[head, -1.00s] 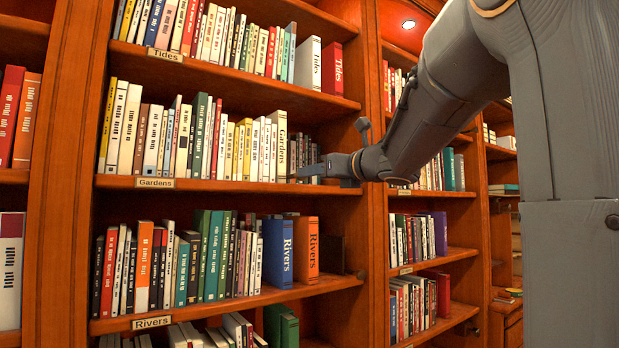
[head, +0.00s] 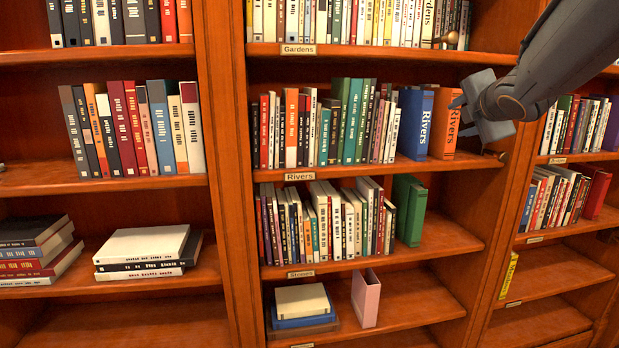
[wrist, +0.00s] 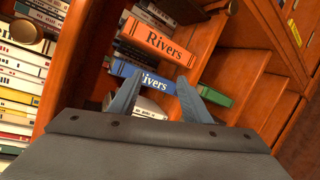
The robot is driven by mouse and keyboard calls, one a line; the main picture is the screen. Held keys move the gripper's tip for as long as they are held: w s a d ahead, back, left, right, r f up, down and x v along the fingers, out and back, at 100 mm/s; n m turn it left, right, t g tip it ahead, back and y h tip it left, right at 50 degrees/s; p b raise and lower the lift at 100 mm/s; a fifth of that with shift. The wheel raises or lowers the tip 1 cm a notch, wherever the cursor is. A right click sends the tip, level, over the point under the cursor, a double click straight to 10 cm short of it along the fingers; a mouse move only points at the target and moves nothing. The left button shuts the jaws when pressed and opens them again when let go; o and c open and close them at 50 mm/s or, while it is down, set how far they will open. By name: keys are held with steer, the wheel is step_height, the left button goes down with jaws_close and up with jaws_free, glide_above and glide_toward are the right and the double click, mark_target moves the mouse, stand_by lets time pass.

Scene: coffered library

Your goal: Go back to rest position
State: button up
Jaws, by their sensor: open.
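My gripper (head: 462,112) is at the right end of the Rivers shelf in the head view, in front of the orange Rivers book (head: 445,125). In the wrist view its two blue-grey fingers (wrist: 160,97) are spread apart with nothing held between them. The blue Rivers book (head: 414,125) stands just left of the orange one. In the wrist view the orange book (wrist: 158,42) and the blue book (wrist: 145,82) lie beyond the fingers. Whether a finger touches a book I cannot tell.
The Gardens shelf (head: 350,50) is above and the Stones shelf (head: 440,240) below. A pink box-like item (head: 366,298) stands on the bottom shelf beside stacked books (head: 303,302). A wooden upright (head: 515,180) is right of my gripper. Round knobs (head: 494,154) stick out near the shelf ends.

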steer(key=s+a+f+m+g+p, duration=0.1)
steer(key=s+a+f+m+g, duration=0.1)
steer(key=s+f+m, duration=0.35)
steer(key=s+a+f+m+g, duration=0.2)
steer(key=f+g, duration=0.1)
steer(key=f, duration=0.5)
steer(key=s+a+f+m+g+p, duration=0.1)
steer(key=s+a+f+m+g, duration=0.2)
steer(key=f, duration=0.4)
steer(key=s+a+f+m+g+y, duration=0.1)
steer(key=s+a+f+m+g, duration=0.2)
steer(key=s, duration=0.7)
steer(key=s+a+f+m+g+y+p, duration=0.1)
steer(key=s+a+f+m+g, duration=0.2)
steer(key=s+a+f+m, duration=0.3)
steer(key=s+f+m, duration=0.1)
steer(key=s+f, duration=0.1)
steer(key=s, duration=0.3)
steer(key=shift+s+a+f, duration=0.15)
steer(key=shift+a+f, duration=0.1)
steer(key=shift+a, duration=0.1)
